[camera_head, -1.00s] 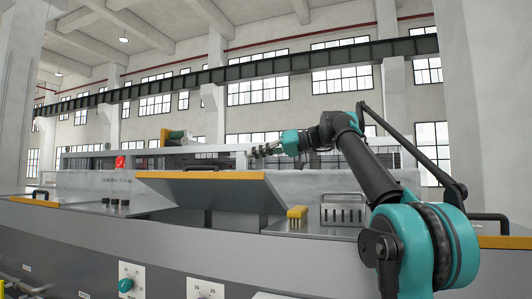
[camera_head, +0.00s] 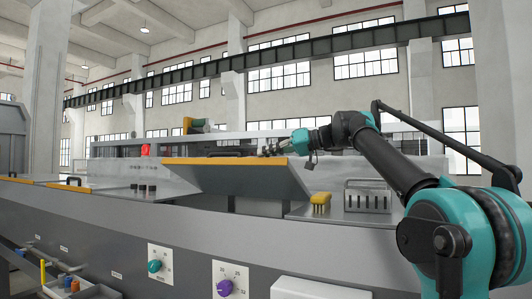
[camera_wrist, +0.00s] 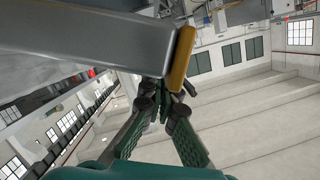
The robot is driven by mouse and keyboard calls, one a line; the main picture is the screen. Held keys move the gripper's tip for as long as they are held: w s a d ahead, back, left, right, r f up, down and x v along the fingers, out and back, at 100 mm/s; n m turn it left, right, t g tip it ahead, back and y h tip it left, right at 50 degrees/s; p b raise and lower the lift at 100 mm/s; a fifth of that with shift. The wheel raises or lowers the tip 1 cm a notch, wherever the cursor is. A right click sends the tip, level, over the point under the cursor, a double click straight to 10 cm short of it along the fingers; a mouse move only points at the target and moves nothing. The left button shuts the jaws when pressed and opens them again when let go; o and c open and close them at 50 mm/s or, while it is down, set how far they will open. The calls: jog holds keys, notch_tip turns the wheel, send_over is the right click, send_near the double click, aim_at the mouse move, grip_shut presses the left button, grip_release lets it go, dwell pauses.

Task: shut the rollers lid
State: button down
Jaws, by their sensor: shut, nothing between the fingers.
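The rollers lid (camera_head: 245,182) is a grey panel with an orange front edge (camera_head: 215,161). My gripper (camera_head: 268,150) is shut and empty, just above the right part of the orange edge. In the wrist view the lid (camera_wrist: 90,42) fills the upper left, and its orange edge (camera_wrist: 181,58) is close to my gripper's fingertips (camera_wrist: 164,92). I cannot tell whether the fingers touch the lid.
A yellow block (camera_head: 320,201) and a slotted metal part with a handle (camera_head: 368,196) stand right of the lid. Black knobs (camera_head: 143,189) sit to its left. A teal dial (camera_head: 154,266) and a purple dial (camera_head: 224,288) are on the front panel. The air above the machine is open.

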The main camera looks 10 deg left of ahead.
jog(key=s+f+n, duration=0.1)
jog(key=f, duration=0.3)
jog(key=s+a+f+n+t, duration=0.1)
jog(key=s+f, duration=0.1)
jog(key=f, duration=0.1)
jog(key=s+f+n, duration=0.1)
jog(key=f, duration=0.3)
jog(key=shift+s+a+f+n+h, duration=0.3)
jog(key=shift+s+a+h, duration=0.05)
jog(key=shift+s+h, duration=0.05)
